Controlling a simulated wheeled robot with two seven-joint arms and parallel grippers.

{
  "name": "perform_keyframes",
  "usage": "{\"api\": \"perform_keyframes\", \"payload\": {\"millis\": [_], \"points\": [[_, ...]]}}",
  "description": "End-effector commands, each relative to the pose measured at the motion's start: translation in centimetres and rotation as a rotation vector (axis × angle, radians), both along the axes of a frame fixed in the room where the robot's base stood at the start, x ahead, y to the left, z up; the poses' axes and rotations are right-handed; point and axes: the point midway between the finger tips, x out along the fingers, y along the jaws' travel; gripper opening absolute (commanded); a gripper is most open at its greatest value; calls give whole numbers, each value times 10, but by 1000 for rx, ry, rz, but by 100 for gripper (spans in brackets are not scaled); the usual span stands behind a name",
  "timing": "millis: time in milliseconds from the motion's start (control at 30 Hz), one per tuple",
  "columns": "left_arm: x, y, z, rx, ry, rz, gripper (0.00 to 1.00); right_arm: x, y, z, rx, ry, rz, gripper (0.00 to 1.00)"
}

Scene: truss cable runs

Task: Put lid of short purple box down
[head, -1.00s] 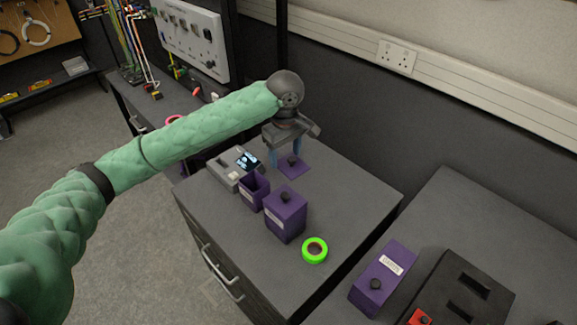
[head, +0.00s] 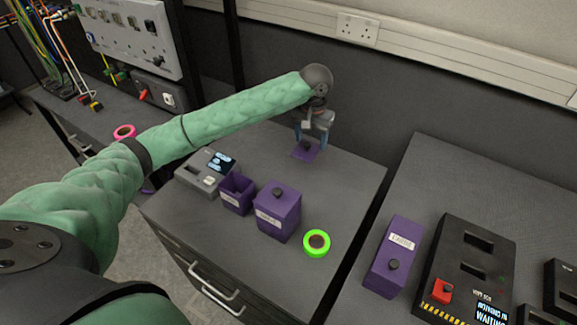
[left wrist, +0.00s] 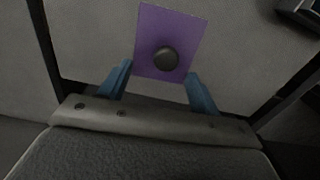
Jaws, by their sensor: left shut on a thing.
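The short purple box (head: 237,193) stands open on the grey cabinet top, next to a taller purple box (head: 278,214). Its flat purple lid (head: 303,155) with a black knob is at the back of the cabinet top, under my left gripper (head: 311,141). The left gripper points down and is shut on the lid. I cannot tell whether the lid touches the cabinet top. My right gripper is not in view.
A grey device with a screen (head: 198,177) stands left of the boxes. A green tape roll (head: 316,242) lies at the front right. The cabinet top is clear between lid and boxes. Another purple box (head: 391,262) and a black case (head: 450,270) are on the right-hand surface.

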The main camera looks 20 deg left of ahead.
Motion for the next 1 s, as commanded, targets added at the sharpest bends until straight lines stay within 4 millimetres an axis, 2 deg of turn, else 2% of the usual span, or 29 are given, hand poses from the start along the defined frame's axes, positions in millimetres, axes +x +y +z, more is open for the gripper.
{"api": "perform_keyframes", "payload": {"millis": [167, 433, 733, 867, 1000], "points": [[1, 11, -6, 2, 1, -30, 41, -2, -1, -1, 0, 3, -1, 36], [-3, 57, -31, 4, 3, -30, 41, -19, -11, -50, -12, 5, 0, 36], [-6, 109, -63, 3, 2, -29, 41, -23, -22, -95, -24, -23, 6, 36], [-7, 121, -72, 2, 0, -31, 41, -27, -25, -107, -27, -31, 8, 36], [-7, 120, -79, 1, 1, -32, 41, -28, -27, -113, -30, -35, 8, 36]]}}
